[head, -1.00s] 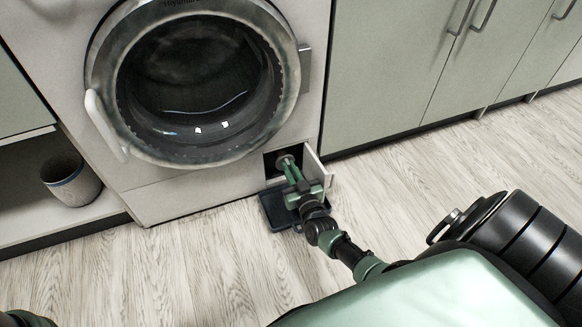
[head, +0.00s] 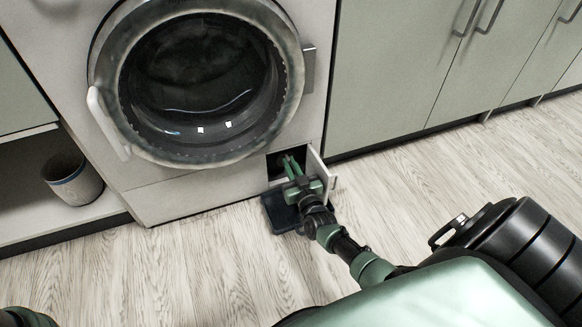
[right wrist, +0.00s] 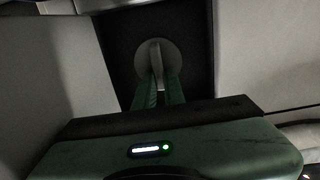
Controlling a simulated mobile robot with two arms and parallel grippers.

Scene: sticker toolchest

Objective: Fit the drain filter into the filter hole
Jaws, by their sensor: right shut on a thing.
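The drain filter (right wrist: 157,55) shows in the right wrist view as a round grey disc with a raised grip across its middle. My right gripper (right wrist: 159,88) is shut on that grip. In the head view my right gripper (head: 289,163) reaches into the dark square opening (head: 273,168) at the washing machine's lower right, with its fingertips inside. The filter hole is hidden behind the disc, so I cannot tell how deep the filter sits. My left gripper is not in view.
The small flap door (head: 317,168) of the opening stands open on the right, close to my gripper. A dark shallow tray (head: 279,213) lies on the floor below. The washing machine (head: 190,190) stands left of closed cabinets (head: 390,70). A bucket (head: 72,180) sits far left.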

